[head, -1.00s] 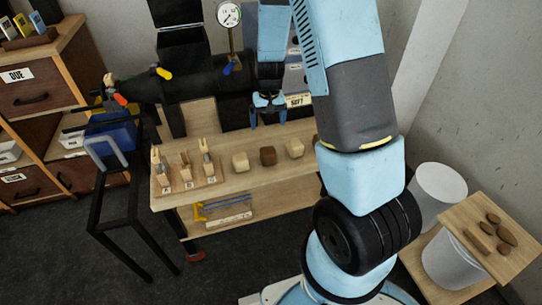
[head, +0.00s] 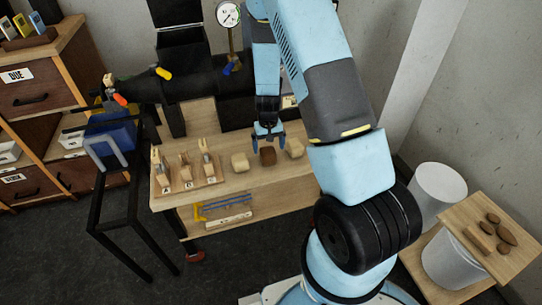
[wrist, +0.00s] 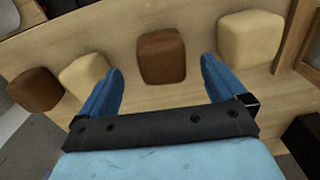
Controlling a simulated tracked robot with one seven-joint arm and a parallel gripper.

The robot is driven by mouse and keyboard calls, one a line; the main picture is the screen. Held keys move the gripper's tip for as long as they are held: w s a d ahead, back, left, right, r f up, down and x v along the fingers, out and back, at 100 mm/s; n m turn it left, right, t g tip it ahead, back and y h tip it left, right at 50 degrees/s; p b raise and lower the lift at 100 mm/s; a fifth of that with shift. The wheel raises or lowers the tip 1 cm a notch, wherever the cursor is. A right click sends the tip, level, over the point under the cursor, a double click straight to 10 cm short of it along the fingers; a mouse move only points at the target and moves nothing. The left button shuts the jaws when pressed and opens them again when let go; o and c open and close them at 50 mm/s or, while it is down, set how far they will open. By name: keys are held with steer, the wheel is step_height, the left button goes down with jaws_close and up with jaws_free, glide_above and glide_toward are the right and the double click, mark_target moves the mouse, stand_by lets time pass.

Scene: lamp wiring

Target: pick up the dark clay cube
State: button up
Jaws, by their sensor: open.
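A dark brown clay cube (head: 268,157) sits on the wooden bench between two cream cubes. In the wrist view the dark cube (wrist: 161,55) lies ahead of my gripper, between the lines of its two blue fingers. My gripper (head: 268,138) is open and empty, pointing down just above and behind the cube in the head view. In the wrist view the gripper's fingers (wrist: 161,68) stand on either side of the cube, apart from it.
Cream cubes (head: 240,162) and (head: 295,148) flank the dark cube closely. Another brown cube (wrist: 35,90) shows at the left in the wrist view; my arm hides it in the head view. A board with wooden clamps (head: 187,185) stands left on the bench (head: 240,185).

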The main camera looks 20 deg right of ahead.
steer(key=shift+w+a+f, duration=0.1)
steer(key=shift+w+f, duration=0.05)
steer(key=shift+f, duration=1.25)
steer(key=shift+w+a+f, duration=0.1)
steer(key=shift+f, duration=1.25)
steer(key=shift+d, duration=0.1)
steer(key=shift+c, duration=0.3)
steer(key=c, duration=1.3)
steer(key=shift+c, duration=0.5)
steer(key=shift+r, duration=0.15)
